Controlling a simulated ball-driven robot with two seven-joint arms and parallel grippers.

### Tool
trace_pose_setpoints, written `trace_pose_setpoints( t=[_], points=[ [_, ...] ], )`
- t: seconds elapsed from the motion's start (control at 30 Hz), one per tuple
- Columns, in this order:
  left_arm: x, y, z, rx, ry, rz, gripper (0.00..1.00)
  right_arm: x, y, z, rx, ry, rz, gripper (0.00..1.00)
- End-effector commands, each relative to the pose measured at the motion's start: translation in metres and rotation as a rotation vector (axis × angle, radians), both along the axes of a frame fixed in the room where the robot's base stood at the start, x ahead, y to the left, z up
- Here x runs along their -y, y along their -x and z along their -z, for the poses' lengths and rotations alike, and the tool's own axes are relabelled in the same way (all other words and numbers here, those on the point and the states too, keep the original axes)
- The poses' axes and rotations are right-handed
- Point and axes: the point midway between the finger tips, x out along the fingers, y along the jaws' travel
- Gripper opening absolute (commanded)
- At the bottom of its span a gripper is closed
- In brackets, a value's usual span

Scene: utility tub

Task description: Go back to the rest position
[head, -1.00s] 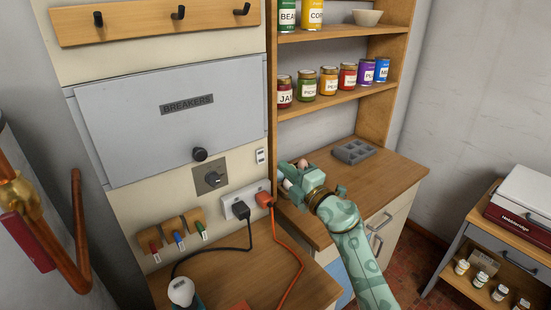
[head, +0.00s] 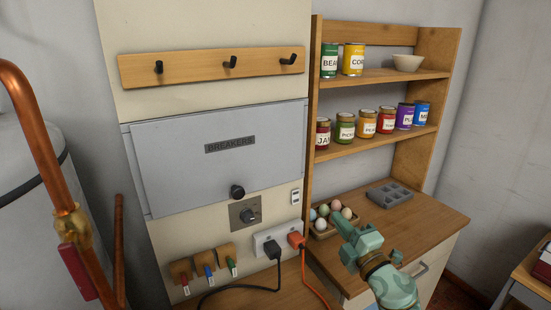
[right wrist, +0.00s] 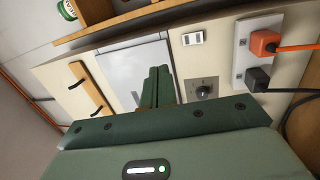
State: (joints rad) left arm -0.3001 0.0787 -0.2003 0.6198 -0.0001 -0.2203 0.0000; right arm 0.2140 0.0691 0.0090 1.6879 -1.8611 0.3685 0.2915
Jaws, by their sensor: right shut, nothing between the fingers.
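My right gripper (head: 347,229) is in the head view, in front of the wooden counter and just below a tray of coloured eggs (head: 322,228). In the right wrist view its two green fingers (right wrist: 157,88) are pressed together with nothing between them, in front of the grey breaker panel. My right arm comes in from the lower right of the head view. My left gripper is not in view.
The outlet strip (head: 279,238) with a black and an orange plug is left of my right gripper. A grey mould tray (head: 390,194) sits on the counter (head: 425,221). Shelves with jars and cans stand above. A copper pipe (head: 38,140) runs at far left.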

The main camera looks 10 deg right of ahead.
Motion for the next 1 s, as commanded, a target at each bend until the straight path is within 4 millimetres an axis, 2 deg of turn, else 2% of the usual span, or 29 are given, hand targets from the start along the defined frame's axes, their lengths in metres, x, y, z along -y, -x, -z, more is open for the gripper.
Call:
trace_pose_setpoints(
  t=[0.1, 0.17, 0.2, 0.3, 0.4, 0.6, 0.87, 1.0],
  points=[
    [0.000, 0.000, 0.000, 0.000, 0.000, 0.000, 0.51, 0.033, 0.037, -0.005, 0.055, -0.147, 0.185, 0.00],
    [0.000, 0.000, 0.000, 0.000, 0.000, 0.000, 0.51, 0.058, 0.064, -0.001, 0.046, -0.250, 0.322, 0.00],
    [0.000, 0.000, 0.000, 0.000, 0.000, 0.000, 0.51, 0.075, 0.083, 0.007, 0.014, -0.316, 0.420, 0.00],
    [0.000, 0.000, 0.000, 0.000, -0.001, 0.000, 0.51, 0.105, 0.129, 0.038, -0.129, -0.440, 0.622, 0.00],
    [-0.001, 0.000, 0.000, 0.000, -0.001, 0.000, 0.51, 0.116, 0.168, 0.069, -0.300, -0.503, 0.753, 0.00],
    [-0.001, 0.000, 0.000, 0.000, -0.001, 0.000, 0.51, 0.113, 0.236, 0.116, -0.629, -0.529, 0.887, 0.00],
    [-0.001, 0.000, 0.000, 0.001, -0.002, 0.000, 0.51, 0.089, 0.318, 0.151, -1.027, -0.457, 0.918, 0.00],
    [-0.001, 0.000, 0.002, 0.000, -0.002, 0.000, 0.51, 0.079, 0.313, 0.201, -1.096, -0.468, 0.899, 0.00]
  ],
)
